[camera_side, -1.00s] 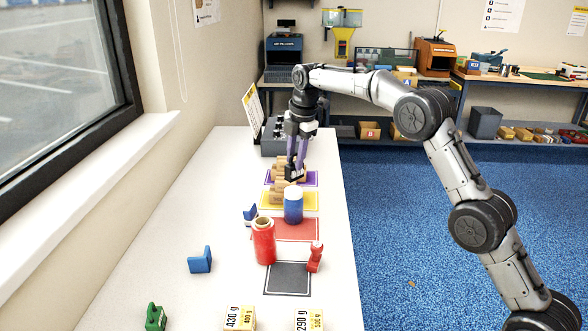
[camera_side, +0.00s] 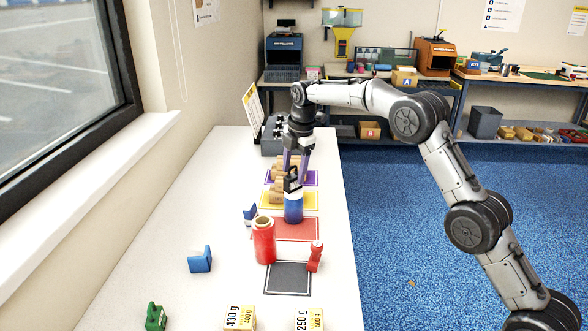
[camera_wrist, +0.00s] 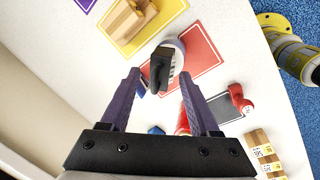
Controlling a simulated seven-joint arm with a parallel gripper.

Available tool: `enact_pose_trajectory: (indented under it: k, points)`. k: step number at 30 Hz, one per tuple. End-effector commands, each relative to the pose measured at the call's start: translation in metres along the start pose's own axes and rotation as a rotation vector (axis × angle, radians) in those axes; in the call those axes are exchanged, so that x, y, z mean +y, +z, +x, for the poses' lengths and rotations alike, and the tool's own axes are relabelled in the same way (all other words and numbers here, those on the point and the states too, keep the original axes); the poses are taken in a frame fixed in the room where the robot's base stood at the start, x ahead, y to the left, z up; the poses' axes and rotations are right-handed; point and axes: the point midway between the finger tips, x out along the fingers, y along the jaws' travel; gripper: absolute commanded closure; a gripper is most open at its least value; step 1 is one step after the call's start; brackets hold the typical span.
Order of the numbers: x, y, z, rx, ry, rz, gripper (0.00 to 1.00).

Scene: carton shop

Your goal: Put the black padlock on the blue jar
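The black padlock (camera_side: 292,184) stands upright on top of the blue jar (camera_side: 293,211), with its shackle upward. In the wrist view the padlock (camera_wrist: 160,69) appears in front of the jar's pale lid (camera_wrist: 177,50), overlapping it. My gripper (camera_side: 296,168) is right above the jar with its purple fingers spread. In the wrist view my gripper (camera_wrist: 160,75) shows both fingers apart, with clear gaps on either side of the padlock. The underside of the padlock is not visible from the wrist.
A red jar (camera_side: 264,241) stands just in front of the blue jar. Wooden blocks (camera_side: 277,190) are behind it on the yellow mat. A red clamp-like piece (camera_side: 315,257) is near the right edge, and a blue bracket (camera_side: 200,260) is at left.

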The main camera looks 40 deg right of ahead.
Motion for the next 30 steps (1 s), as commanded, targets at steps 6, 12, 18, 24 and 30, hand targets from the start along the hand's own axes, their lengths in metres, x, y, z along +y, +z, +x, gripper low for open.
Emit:
enact_pose_trajectory:
  k: [6,12,18,24,30]
  points:
    - [0.0,0.0,0.0,0.0,0.0,0.0,0.38]
    - [0.001,0.0,-0.016,0.0,0.004,0.0,0.38]
    - [0.002,0.0,-0.056,-0.001,0.006,0.0,0.38]
    - [0.002,0.0,-0.095,0.0,0.004,0.0,0.38]
    - [0.001,0.0,-0.117,0.0,0.002,0.0,0.38]
